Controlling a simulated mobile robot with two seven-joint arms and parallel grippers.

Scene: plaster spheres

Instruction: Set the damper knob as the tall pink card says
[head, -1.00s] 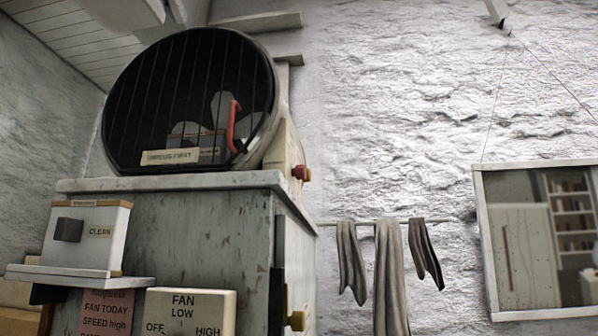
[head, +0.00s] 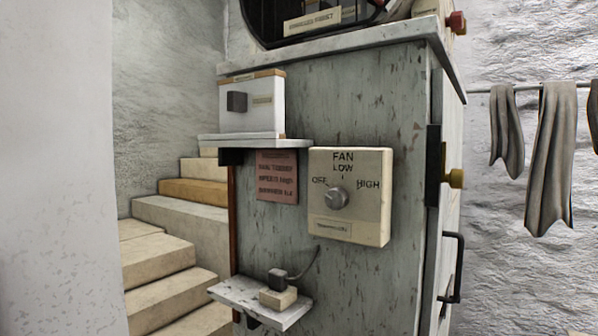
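A pink card (head: 277,176) is fixed to the front of the grey-green cabinet, under a small shelf. I see no knob labelled damper. Neither gripper is in view.
A white box (head: 252,119) with a dark square part stands on the upper shelf (head: 255,142). A lower shelf (head: 235,293) holds a small block (head: 278,298). Stone stairs (head: 180,231) rise at left. A yellow knob (head: 456,179) and black handle (head: 456,268) are on the cabinet's right side.

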